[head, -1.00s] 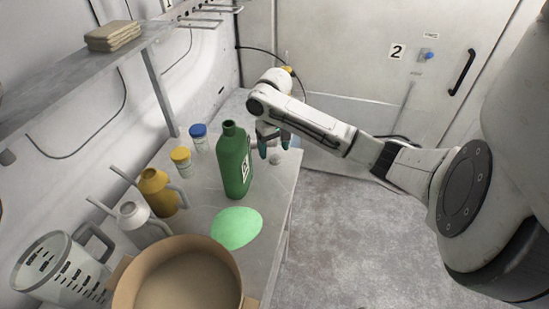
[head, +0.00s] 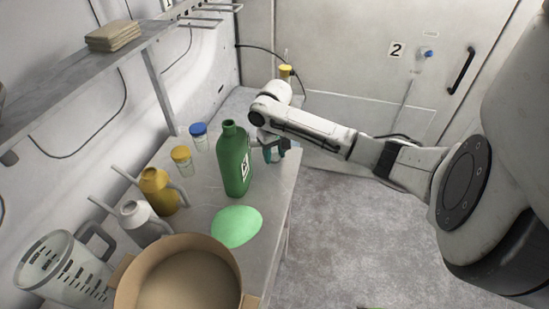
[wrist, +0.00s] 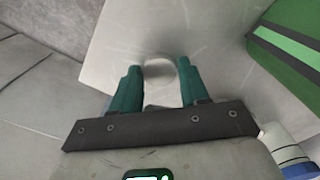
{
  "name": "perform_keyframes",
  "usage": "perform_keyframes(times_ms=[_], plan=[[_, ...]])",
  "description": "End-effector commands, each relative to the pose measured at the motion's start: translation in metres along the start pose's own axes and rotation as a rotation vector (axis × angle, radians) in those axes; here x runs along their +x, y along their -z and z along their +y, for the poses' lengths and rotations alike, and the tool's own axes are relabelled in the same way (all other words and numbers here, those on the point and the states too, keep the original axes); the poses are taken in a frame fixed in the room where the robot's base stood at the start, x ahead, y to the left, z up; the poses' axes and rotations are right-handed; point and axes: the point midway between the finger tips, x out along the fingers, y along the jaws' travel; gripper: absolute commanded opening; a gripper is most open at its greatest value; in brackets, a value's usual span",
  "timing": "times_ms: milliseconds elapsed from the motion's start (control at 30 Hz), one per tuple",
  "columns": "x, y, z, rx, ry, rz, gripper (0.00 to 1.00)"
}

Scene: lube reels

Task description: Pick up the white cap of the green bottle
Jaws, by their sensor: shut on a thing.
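The green bottle (head: 235,165) stands upright and uncapped on the table, and part of it shows at the right of the wrist view (wrist: 285,45). The white cap (wrist: 158,68) is pale and round, between the teal fingertips. My gripper (wrist: 159,72) is shut on the cap, low over the table. In the head view my gripper (head: 275,153) is just right of the bottle near the table's right edge. The cap cannot be made out in the head view. I cannot tell whether the cap is clear of the table.
Jars with a blue lid (head: 198,131) and a yellow lid (head: 182,155) stand left of the bottle. A light green patch (head: 237,227) lies before the bottle.

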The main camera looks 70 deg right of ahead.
Motion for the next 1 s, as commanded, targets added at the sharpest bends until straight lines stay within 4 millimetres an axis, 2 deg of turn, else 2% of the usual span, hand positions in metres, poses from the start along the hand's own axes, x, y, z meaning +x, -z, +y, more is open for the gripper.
perform_keyframes(times_ms=[133,433,600,767,1000], plan=[[0.0,0.0,0.0,0.0,0.0,0.0,0.16],[-0.002,0.0,0.0,0.0,0.001,0.0,0.16],[-0.014,0.0,-0.001,-0.001,0.002,0.001,0.16],[-0.012,-0.02,0.02,0.004,0.004,0.0,0.16],[-0.011,-0.062,0.062,0.007,0.004,0.001,0.16]])
